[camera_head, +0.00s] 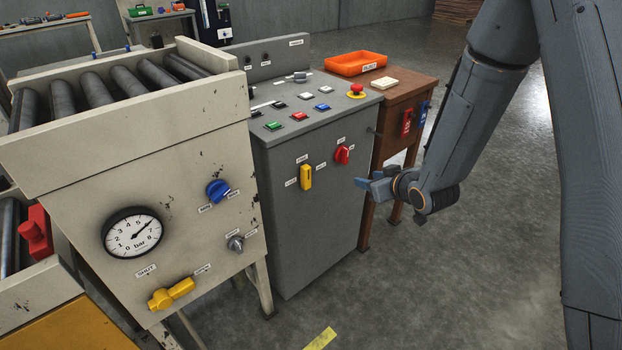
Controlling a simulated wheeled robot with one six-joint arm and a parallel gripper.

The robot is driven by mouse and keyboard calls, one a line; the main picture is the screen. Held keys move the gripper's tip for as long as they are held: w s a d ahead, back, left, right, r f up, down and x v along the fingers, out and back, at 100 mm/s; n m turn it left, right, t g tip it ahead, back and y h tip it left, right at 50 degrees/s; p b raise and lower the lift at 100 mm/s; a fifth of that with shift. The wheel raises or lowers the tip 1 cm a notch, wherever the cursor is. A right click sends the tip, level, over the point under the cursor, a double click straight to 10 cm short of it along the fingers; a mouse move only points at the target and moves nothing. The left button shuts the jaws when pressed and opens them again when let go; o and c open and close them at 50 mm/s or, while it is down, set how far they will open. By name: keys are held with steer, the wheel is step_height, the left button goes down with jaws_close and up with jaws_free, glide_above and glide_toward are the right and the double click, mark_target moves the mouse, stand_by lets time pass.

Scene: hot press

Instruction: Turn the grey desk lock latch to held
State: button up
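The grey desk (310,225) stands in the middle of the camera_head view. On its front is a yellow latch handle (306,177), standing roughly upright, with small white labels above and to either side. The labels are too small to read surely, so I cannot tell which position it marks. A red rotary knob (342,154) sits to its right on the same front. My gripper (362,184) is in front of the desk, right of the yellow latch and below the red knob, apart from both. It points left; its finger gap is not clear.
A cream roller machine (200,160) stands left, with a blue knob (218,190), a gauge (132,233) and a yellow valve handle (171,294). A brown table (398,120) with an orange tray (355,63) stands right of the desk. The floor in front is open.

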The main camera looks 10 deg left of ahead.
steer(key=a+f+n+y, duration=0.2)
steer(key=a+y, duration=0.2)
steer(key=a, duration=0.2)
steer(key=n+y+b, duration=0.1)
steer(key=y, duration=0.3)
glide_toward(309, 174)
steer(key=a, duration=0.2)
steer(key=shift+t, duration=0.4)
steer(key=x, duration=0.7)
steer(key=shift+w+f, duration=0.2)
steer(key=shift+w, duration=0.25)
jaws_close()
